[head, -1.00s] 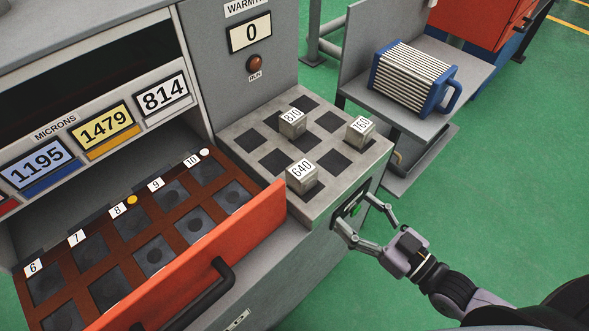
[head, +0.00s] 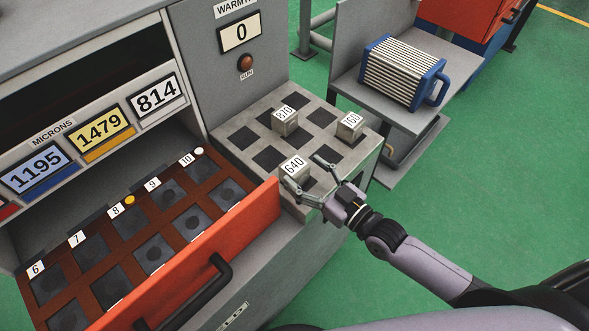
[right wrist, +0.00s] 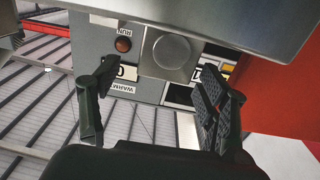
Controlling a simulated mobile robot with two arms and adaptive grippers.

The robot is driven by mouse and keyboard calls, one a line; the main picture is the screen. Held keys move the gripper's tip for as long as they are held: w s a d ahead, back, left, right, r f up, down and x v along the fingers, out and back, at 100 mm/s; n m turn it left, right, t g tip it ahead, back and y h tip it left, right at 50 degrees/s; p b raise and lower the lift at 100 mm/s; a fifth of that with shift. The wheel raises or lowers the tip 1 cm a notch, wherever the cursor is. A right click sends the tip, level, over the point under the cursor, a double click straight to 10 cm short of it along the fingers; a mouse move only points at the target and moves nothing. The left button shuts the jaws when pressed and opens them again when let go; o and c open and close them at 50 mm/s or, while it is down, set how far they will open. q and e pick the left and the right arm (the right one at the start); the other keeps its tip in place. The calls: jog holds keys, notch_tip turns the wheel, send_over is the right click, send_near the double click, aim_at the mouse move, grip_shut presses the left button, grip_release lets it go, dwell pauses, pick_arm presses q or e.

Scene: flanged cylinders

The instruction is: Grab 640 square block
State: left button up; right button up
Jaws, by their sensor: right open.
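The 640 square block (head: 292,173) is a small grey metal cube with a white 640 label. It stands at the near corner of the grey slotted tray (head: 233,158). My right gripper (head: 303,171) is open, with its fingers spread close at the block's right side. I cannot tell whether they touch it. In the right wrist view a grey metal block with a round face (right wrist: 171,53), seemingly the 640 block, lies ahead between the open fingers. My left gripper is not in view.
Blocks 870 (head: 285,124) and 760 (head: 350,126) stand on the same tray. An open orange-fronted drawer (head: 232,232) with numbered slots is at the left. A blue-framed ribbed unit (head: 405,72) sits on a shelf at the back right. Green floor is clear at the right.

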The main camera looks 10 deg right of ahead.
aim_at(294, 165)
jog(key=x, duration=0.4)
jog(key=shift+s+a+p, duration=0.1)
jog(key=shift+a+p, duration=0.1)
jog(key=shift+p, duration=0.1)
jog(key=shift+s+d, duration=0.1)
jog(key=shift+c, duration=0.5)
grip_shut()
jog(key=shift+r, duration=0.2)
